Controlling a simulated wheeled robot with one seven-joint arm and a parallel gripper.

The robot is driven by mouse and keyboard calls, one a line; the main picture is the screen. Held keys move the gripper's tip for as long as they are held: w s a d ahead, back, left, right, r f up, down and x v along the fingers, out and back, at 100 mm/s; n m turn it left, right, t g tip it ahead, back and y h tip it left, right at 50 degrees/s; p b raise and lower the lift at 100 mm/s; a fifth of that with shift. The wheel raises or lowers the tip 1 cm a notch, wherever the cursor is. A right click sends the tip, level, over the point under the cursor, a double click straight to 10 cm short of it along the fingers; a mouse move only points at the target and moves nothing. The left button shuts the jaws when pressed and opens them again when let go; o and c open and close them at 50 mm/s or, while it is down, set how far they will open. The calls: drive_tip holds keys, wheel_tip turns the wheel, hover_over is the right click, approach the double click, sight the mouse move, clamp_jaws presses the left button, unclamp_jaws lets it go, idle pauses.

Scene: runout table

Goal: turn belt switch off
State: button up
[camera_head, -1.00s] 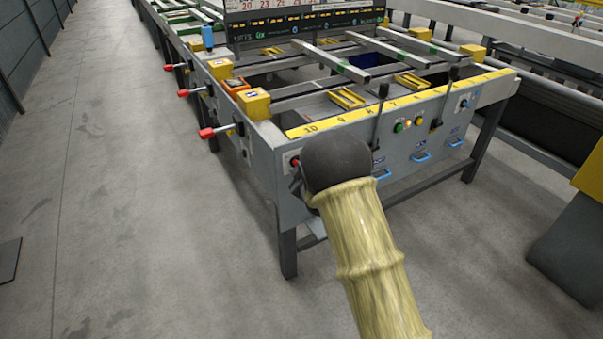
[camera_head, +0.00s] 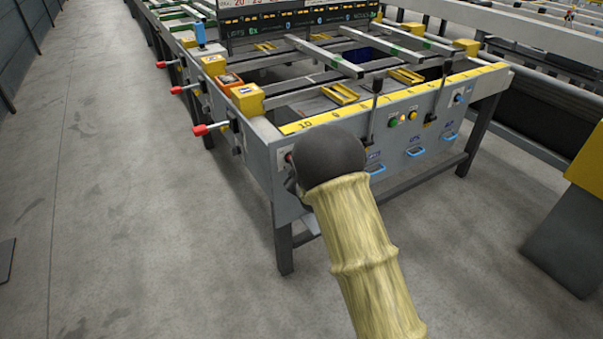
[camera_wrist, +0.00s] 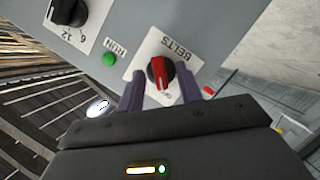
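The belt switch (camera_wrist: 160,73) is a round black knob with a red pointer bar, on a white plate marked BELTS. In the wrist view its bar runs nearly upright in the picture. Small lettering on the plate below the knob is partly hidden and hard to read. My gripper (camera_wrist: 161,88) is open, with one purple finger on each side of the knob and a visible gap to each. In the head view a bit of red at the switch (camera_head: 289,157) shows on the table's near corner; my arm hides most of my gripper there.
A green lamp (camera_wrist: 109,59) marked RUN and a black dial (camera_wrist: 68,11) sit on the same panel. Red-tipped levers (camera_head: 200,130) stick out from the table's left side. Black upright levers (camera_head: 373,112) and blue handles (camera_head: 416,152) are on the front. The floor at left is clear.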

drive_tip(key=p+v, duration=0.1)
drive_tip(key=v, duration=1.6)
drive_tip(key=shift+p, duration=0.4)
drive_tip(key=shift+s, duration=0.1)
drive_tip(key=s+d+m+g+h, duration=0.2)
drive_tip(key=s+d+m+g, duration=0.5)
drive_tip(key=s, duration=0.4)
drive_tip(key=s+d+m+g+h, duration=0.3)
drive_tip(key=s+d+m+g, duration=0.25)
drive_tip(key=s+d, duration=0.4)
wheel_tip(320, 180, up, 29)
drive_tip(key=p, duration=2.9)
drive_tip(key=shift+s+a+r+m+t+p, duration=0.25)
drive_tip(key=shift+a+m+t+p, duration=0.1)
drive_tip(key=shift+a+t, duration=0.1)
